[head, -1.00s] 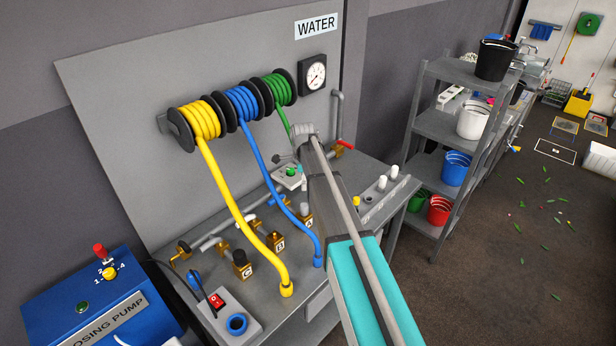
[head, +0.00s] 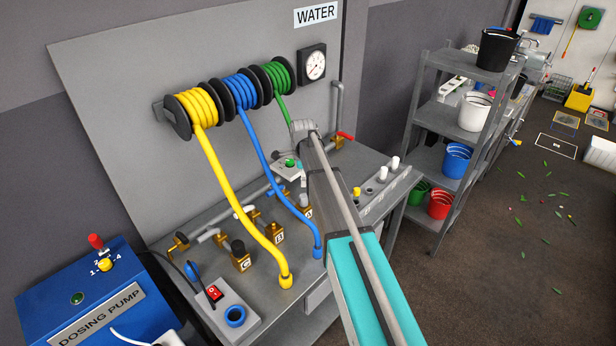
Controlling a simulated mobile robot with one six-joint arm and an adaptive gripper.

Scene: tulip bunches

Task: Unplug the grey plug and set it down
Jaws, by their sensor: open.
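I cannot make out the grey plug for certain. A grey socket box (head: 222,314) with a red switch (head: 214,292) and an open blue round socket (head: 235,316) sits at the front left of the grey bench (head: 330,262). A second blue round part (head: 191,271) shows behind the switch, with a dark cable beside it. My arm reaches in from the lower right over the bench, its far end near the green hose. My gripper is hidden behind the arm, so its jaws and anything between them cannot be seen.
Yellow (head: 235,205) and blue (head: 268,160) hoses hang from wall reels to the bench. A blue dosing pump (head: 95,305) is at left. A shelf with buckets (head: 455,160) stands at right; open floor lies beyond it.

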